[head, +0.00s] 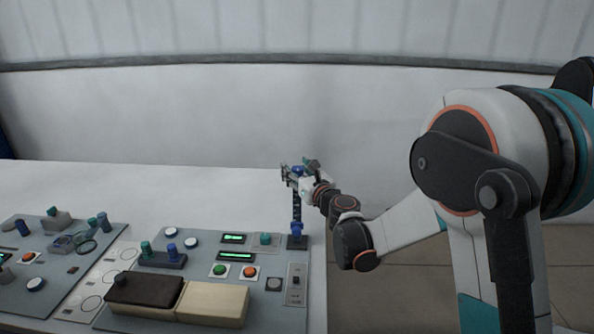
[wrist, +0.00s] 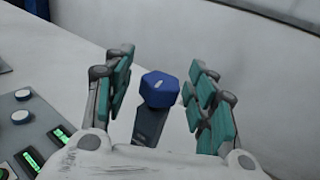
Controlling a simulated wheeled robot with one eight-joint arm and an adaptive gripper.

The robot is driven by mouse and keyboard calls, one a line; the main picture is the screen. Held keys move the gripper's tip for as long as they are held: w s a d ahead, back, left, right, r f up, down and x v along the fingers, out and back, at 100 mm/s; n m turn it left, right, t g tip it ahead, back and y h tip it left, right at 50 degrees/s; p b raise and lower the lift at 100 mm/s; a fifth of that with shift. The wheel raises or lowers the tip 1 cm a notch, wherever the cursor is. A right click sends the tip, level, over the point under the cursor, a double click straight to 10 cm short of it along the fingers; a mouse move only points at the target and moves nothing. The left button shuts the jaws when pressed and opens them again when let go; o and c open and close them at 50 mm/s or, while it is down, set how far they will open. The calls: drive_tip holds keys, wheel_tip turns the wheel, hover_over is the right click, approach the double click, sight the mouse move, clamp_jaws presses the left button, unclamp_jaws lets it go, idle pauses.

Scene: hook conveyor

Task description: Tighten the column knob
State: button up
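The column knob (wrist: 160,89) is a blue, faceted knob with a small white mark, on top of a dark upright column (wrist: 150,126). In the wrist view my gripper (wrist: 165,75) is open, with one teal-padded finger on each side of the knob and a visible gap on both sides. In the head view the column (head: 297,205) stands at the back right of the panel, with a blue collar near its base. My gripper (head: 298,172) is at its top and partly hides the knob there.
A grey control panel (head: 215,285) on the white table (head: 190,185) holds a green button (head: 219,270), a red button (head: 249,271), green displays (head: 236,257) and a switch (head: 296,283). A dark block (head: 146,291) and a cream block (head: 213,304) lie at its front. A white wall stands behind.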

drive_tip(key=v, duration=1.2)
drive_tip(key=s+d+r+n+g+h, duration=0.1)
drive_tip(key=s+r+n+g, duration=0.1)
drive_tip(key=s+n, duration=0.5)
drive_tip(key=s+d+r+n+g, duration=0.1)
drive_tip(key=s+d+n+g, duration=0.1)
drive_tip(key=s+n, duration=0.55)
drive_tip(key=s+d+f+n+g+h, duration=0.2)
drive_tip(key=s+d+n+h, duration=0.1)
drive_tip(key=s+d+n, duration=0.4)
drive_tip(key=s+d+f+n+g+h, duration=0.2)
drive_tip(key=s+d+n, duration=0.5)
drive_tip(key=s, duration=0.5)
drive_tip(key=shift+d+f+n+g+h, duration=0.4)
drive_tip(key=shift+f+n+h, duration=0.3)
drive_tip(key=shift+n+h, duration=0.4)
drive_tip(key=shift+a, duration=0.1)
